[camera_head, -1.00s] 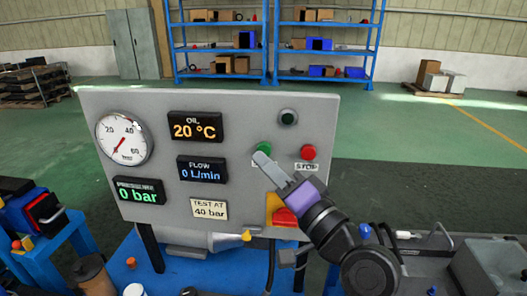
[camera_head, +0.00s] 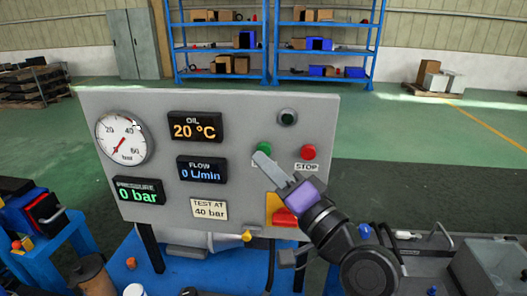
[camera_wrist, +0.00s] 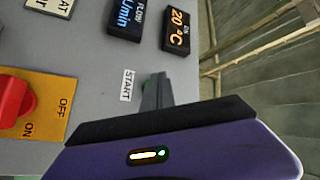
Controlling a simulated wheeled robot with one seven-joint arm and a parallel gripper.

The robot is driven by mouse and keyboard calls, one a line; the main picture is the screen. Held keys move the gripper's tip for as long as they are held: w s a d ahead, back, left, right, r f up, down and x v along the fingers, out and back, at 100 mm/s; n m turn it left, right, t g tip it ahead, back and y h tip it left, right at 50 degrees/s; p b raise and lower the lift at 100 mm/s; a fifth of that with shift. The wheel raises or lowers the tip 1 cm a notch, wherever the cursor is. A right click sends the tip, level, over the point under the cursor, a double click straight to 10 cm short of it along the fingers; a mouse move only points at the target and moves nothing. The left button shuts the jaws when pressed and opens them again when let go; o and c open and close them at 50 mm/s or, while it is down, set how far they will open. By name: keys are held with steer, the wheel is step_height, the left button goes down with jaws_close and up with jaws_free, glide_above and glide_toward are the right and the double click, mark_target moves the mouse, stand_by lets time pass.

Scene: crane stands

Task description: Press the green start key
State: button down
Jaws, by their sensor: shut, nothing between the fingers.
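The green start key (camera_head: 264,148) is on the right half of the grey upright panel (camera_head: 245,105). My gripper (camera_head: 259,156) is shut and empty, its fingertips at the key's lower edge in the head view. I cannot tell whether they touch it. In the wrist view, the shut fingers (camera_wrist: 158,85) point at the panel beside the START label (camera_wrist: 127,85).
The red stop key (camera_head: 309,152) is just right of the start key. A dark green lamp (camera_head: 288,117) is above. A red switch on a yellow plate (camera_head: 284,216) is below. The displays read 20 °C, 0 L/min and 0 bar; the gauge (camera_head: 122,138) is at the left.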

steer(key=shift+w, duration=0.2)
steer(key=shift+w, duration=0.25)
steer(key=shift+w+b, duration=0.45)
steer(key=shift+w, duration=0.05)
stand_by(1.0)
steer(key=shift+s, duration=0.15)
steer(key=shift+s+p, duration=0.35)
steer(key=shift+s, duration=0.45)
steer(key=shift+s+a+p, duration=0.1)
steer(key=shift+s+p, duration=0.75)
steer(key=shift+s, duration=1.65)
